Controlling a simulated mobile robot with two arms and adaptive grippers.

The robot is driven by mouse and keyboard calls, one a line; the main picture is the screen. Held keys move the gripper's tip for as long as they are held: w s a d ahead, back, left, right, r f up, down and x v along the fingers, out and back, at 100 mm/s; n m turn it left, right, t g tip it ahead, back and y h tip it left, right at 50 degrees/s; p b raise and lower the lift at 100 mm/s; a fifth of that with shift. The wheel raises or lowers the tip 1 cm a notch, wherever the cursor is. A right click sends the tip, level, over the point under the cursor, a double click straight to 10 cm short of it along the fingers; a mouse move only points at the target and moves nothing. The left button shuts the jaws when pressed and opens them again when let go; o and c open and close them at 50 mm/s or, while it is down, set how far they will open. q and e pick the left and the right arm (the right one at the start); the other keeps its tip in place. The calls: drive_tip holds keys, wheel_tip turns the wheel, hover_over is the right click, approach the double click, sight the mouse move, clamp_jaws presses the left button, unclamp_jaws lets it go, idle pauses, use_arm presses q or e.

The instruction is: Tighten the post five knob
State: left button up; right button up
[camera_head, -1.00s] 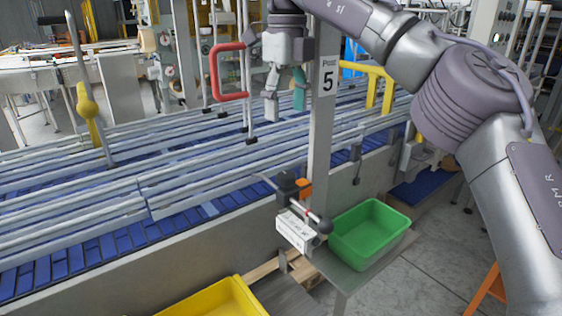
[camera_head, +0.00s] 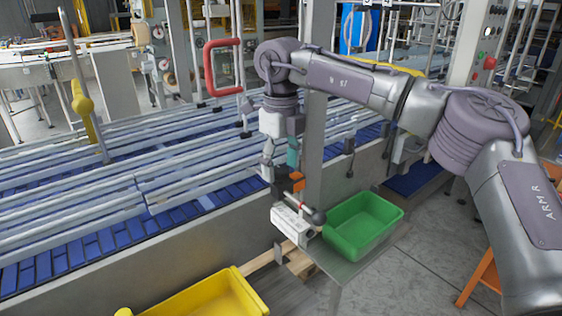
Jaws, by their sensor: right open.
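The post (camera_head: 319,100) stands at the conveyor's near side; its "Post 5" sign is now hidden behind my right arm. Low on the post is a black clamp with an orange part (camera_head: 298,182), partly hidden by my gripper. I cannot tell for sure which part is the knob. My right gripper (camera_head: 280,171) points down, open, just above and around the black clamp; contact cannot be made out. My left gripper is not in view.
A green bin (camera_head: 362,226) sits on a metal shelf right of the clamp. A yellow bin (camera_head: 215,300) is at the bottom. Conveyor rails (camera_head: 120,165) run behind the gripper.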

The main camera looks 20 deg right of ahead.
drive_tip(key=c, duration=1.1)
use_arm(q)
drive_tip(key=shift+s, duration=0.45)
use_arm(e)
drive_tip(key=shift+c, duration=0.2)
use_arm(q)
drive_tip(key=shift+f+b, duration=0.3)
use_arm(e)
drive_tip(key=shift+m, duration=0.4)
drive_tip(key=m+b, duration=0.1)
drive_tip(key=m, duration=0.2)
drive_tip(key=shift+f, duration=0.1)
drive_tip(key=m+b, duration=0.2)
drive_tip(key=m, duration=0.2)
drive_tip(key=shift+m, duration=0.3)
drive_tip(key=m+b, duration=0.2)
drive_tip(key=m, duration=0.2)
drive_tip(key=shift+a, duration=0.1)
use_arm(q)
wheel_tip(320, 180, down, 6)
drive_tip(key=b, duration=0.1)
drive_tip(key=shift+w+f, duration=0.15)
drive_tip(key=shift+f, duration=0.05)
use_arm(e)
drive_tip(key=shift+m, duration=2.2)
